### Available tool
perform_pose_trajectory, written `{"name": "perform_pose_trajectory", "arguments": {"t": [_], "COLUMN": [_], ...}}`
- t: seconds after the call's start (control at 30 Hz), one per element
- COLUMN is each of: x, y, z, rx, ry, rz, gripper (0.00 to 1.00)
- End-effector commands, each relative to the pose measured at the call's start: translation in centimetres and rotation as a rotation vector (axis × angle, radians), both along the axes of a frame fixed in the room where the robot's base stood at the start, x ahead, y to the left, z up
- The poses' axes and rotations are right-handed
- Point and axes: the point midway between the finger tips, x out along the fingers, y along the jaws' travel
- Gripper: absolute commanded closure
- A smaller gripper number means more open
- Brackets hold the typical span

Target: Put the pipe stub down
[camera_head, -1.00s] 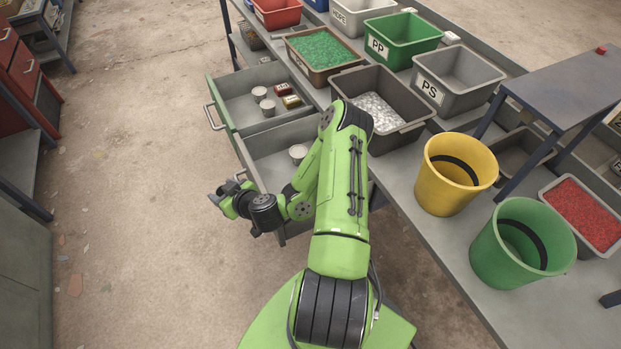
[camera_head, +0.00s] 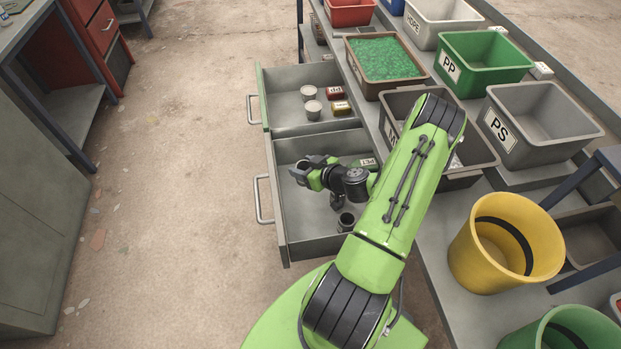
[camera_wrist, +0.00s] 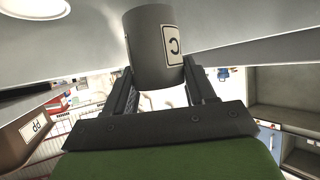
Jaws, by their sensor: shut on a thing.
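The pipe stub is a short grey cylinder (camera_wrist: 150,45) with a white label marked with a dark letter, seen in the wrist view. My gripper (camera_wrist: 158,80) is shut on it, one finger on each side. In the head view my gripper (camera_head: 303,170) is above the nearer open drawer (camera_head: 300,225), towards its left side. The stub is small and hard to make out there. I cannot tell how high it is above the drawer floor.
A dark round piece (camera_head: 346,221) stands in the nearer drawer, beside my arm. The bench with bins (camera_head: 382,60) and a yellow bucket (camera_head: 500,250) is to the right.

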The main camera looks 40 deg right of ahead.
Motion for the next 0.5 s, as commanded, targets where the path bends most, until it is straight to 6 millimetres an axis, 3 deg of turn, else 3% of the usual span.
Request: {"name": "perform_pose_trajectory", "arguments": {"t": [0.03,0.17,0.5], "x": [0.0,0.0,0.0], "y": [0.0,0.0,0.0], "z": [-1.3,-3.2,-3.5], "rx": [0.004,0.001,-0.001], "ry": [0.001,0.0,0.0], "rz": [-0.002,-0.002,0.0], "gripper": [0.74,0.74,0.74]}}
